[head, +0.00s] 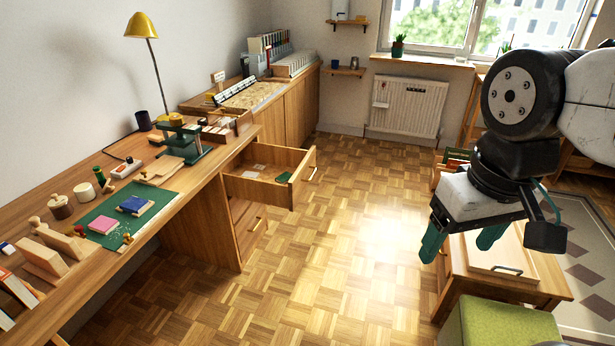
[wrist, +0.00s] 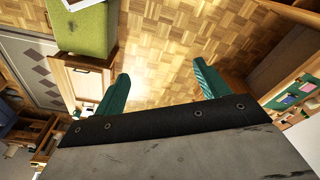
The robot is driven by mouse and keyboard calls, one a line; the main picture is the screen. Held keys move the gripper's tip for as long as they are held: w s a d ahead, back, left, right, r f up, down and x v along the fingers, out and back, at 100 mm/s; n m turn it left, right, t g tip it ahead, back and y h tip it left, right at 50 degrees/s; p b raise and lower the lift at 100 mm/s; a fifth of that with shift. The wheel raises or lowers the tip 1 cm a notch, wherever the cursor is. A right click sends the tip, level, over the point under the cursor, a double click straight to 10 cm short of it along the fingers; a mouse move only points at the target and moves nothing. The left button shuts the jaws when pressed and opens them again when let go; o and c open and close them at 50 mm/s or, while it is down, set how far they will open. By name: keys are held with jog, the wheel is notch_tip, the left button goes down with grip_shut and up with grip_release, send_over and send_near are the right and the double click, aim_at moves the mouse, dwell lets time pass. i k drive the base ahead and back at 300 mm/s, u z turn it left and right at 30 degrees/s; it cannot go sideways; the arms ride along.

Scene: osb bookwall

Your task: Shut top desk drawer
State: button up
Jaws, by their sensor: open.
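The top desk drawer (head: 262,190) is pulled out from under the right end of the wooden desk (head: 207,180) in the head view. Small flat items, one of them green, lie inside it. Its front panel with a handle (head: 312,173) faces the open floor to the right. A lower drawer (head: 247,229) beneath it looks closed. My gripper (head: 462,243) has green fingers spread apart and empty, well to the right of the drawer and apart from it. In the wrist view my gripper (wrist: 162,82) also shows open, with bare parquet between the fingers.
A low wooden bench (head: 530,283) with a lidded box and a green cushioned stool (head: 500,325) stand below my arm at the right. Clear parquet floor (head: 340,240) lies between the drawer and my gripper. A yellow lamp (head: 141,26) and several small items stand on the desk.

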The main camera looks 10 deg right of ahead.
aim_at(278, 160)
jog(key=u, duration=0.05)
jog(key=k, duration=0.55)
jog(key=u, duration=0.85)
jog(key=i, duration=1.5)
jog(key=z, duration=0.75)
